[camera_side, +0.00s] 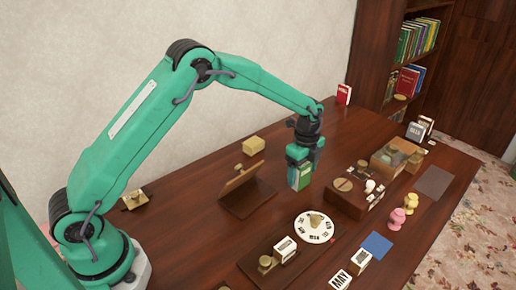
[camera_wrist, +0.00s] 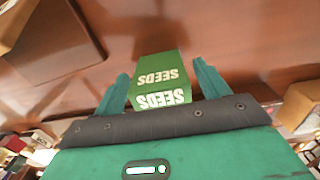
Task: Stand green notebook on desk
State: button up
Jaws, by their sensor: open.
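The green notebook (camera_side: 300,178) stands upright on the brown desk (camera_side: 190,232), directly below my gripper (camera_side: 303,158) in the side view. In the wrist view the notebook (camera_wrist: 160,70) shows a green top and a face, both lettered SEEDS in white. It sits between the two teal fingers of my gripper (camera_wrist: 161,78). The fingers are open, with a gap visible on each side of the notebook. In the side view the gripper hides the notebook's upper part.
A tilted wooden stand (camera_side: 243,186) is left of the notebook. A wooden box with small items (camera_side: 350,197) is close on the right. A white round dial (camera_side: 314,227) lies in front.

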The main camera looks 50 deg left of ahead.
notch_tip(320, 180, up, 12)
jog(key=shift+r, duration=0.1)
dwell(0.7)
jog(key=shift+r, duration=0.1)
dwell(0.4)
jog(key=s+a+r+n+t, duration=0.1)
jog(key=s+a+r+n, duration=0.1)
jog(key=s+r+n, duration=0.35)
jog(key=s+a+r+n+t, duration=0.25)
jog(key=s+r, duration=0.35)
jog(key=s, duration=0.4)
jog(key=s+a+f+n+t, duration=0.1)
jog(key=s+n, duration=0.4)
jog(key=s, duration=0.3)
jog(key=s+a+f+n+t, duration=0.1)
jog(key=s+n, duration=0.4)
jog(key=s, duration=0.4)
jog(key=shift+a+f, duration=0.15)
jog(key=shift+a, duration=0.1)
